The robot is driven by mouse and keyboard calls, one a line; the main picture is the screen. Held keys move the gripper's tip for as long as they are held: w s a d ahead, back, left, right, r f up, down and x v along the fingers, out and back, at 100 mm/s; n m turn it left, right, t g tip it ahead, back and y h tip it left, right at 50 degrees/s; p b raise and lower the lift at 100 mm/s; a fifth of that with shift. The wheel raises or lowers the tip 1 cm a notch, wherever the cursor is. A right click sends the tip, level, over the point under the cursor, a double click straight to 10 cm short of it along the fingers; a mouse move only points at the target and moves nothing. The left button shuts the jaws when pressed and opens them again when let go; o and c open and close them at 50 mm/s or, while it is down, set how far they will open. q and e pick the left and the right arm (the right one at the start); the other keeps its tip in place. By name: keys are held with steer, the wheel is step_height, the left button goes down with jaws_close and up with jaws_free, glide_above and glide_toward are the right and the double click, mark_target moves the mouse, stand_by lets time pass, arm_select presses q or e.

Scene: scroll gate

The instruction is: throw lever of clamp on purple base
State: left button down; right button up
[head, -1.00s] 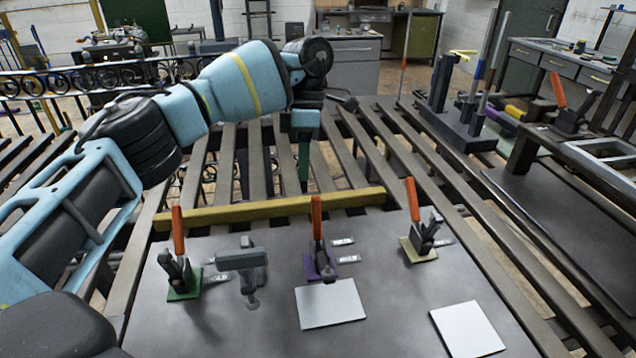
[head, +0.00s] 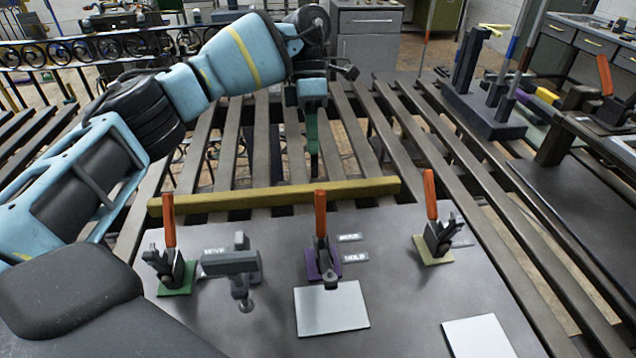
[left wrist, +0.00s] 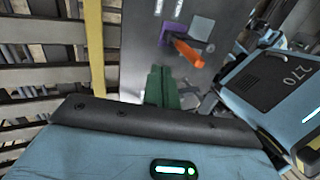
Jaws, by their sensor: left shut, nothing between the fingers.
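The clamp on the purple base (head: 311,268) stands in the middle of the grey table plate. Its orange lever (head: 321,213) points upright. In the left wrist view the purple base (left wrist: 174,27) and orange lever (left wrist: 189,54) lie just beyond the fingers. My left gripper (head: 314,165) is shut and empty. It hangs with its green fingers pointing down, behind the yellow bar and apart from the lever. Its fingers also show in the left wrist view (left wrist: 161,80). My right gripper is not in view.
A green-based clamp (head: 176,280) and a grey clamp part (head: 236,266) stand to the left. A yellow-based clamp (head: 436,243) stands to the right. The yellow bar (head: 270,198) runs along the plate's back edge. White plates (head: 331,309) lie in front.

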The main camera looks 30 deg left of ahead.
mark_target(321, 214)
arm_select(q)
steer(key=s+d+f+p, duration=0.3)
steer(key=s+d+f, duration=0.1)
steer(key=s+f, duration=0.1)
steer(key=shift+s, duration=0.3)
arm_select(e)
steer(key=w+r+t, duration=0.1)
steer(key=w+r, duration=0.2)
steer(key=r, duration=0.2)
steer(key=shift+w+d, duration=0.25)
arm_select(q)
steer(key=shift+f, duration=0.1)
steer(key=shift+d, duration=0.1)
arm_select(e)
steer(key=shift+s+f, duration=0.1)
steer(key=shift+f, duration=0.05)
